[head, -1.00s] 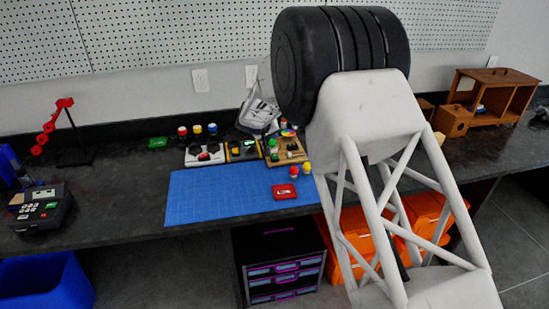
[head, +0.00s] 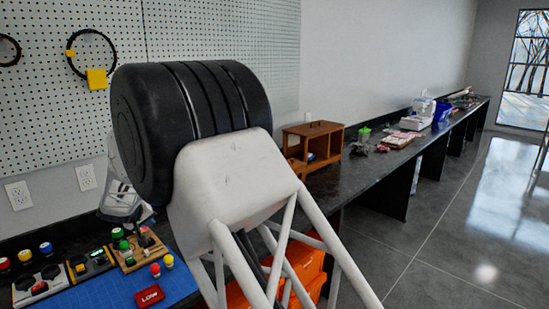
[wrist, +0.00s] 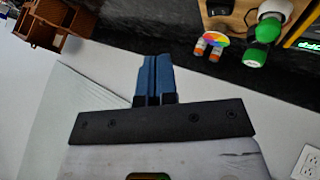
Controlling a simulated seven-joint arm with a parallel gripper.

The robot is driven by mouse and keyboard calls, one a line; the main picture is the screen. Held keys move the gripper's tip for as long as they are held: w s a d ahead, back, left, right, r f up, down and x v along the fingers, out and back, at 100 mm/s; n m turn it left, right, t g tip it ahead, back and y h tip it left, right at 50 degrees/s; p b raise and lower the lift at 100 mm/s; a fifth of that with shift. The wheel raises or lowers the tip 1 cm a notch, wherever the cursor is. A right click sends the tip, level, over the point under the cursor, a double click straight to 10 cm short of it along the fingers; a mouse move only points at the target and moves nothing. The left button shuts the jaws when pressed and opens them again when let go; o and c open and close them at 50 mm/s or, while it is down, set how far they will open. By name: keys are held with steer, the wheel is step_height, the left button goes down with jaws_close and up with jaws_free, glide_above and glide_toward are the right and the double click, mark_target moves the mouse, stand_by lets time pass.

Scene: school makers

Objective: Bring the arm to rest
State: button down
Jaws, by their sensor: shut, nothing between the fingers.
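My gripper (wrist: 154,62) shows in the wrist view with its blue fingers pressed together, shut and empty. It is up in the air near the wall and touches nothing that I can see. In the head view my arm's large black joint and white lattice links fill the middle and hide the fingers. A pale part of the arm's far end shows behind the joint at its left.
The dark workbench (head: 372,178) runs to the far right. A blue mat (head: 181,291) with a red block (head: 149,295) lies at the lower left, beside button boxes (head: 40,285). A wooden shelf (head: 314,147) stands right of my arm. Orange bins (head: 305,262) sit underneath.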

steer(key=s+d+r+m+g, duration=0.1)
steer(key=d+r, duration=0.2)
steer(key=d, duration=0.5)
steer(key=s+d+r+h, duration=0.1)
steer(key=d+r, duration=0.3)
steer(key=d, duration=0.3)
steer(key=s+d+r+m+g, duration=0.1)
steer(key=d+r, duration=0.2)
steer(key=d, duration=0.5)
steer(key=s+d+r+m+g, duration=0.1)
steer(key=s+d+r, duration=0.3)
steer(key=d, duration=0.5)
steer(key=s+d+r+m+g, duration=0.1)
steer(key=s+d+r, duration=0.1)
steer(key=s+d, duration=0.55)
steer(key=s+d+f+m, duration=0.1)
steer(key=s+d, duration=0.6)
steer(key=s, duration=0.4)
steer(key=s+d+m+g+y, duration=0.1)
steer(key=s+d, duration=0.7)
steer(key=s, duration=0.3)
steer(key=s+d+f+m+y, duration=0.1)
steer(key=s+d, duration=0.7)
steer(key=s, duration=0.4)
steer(key=shift+f+g, duration=0.35)
steer(key=shift+g, duration=0.05)
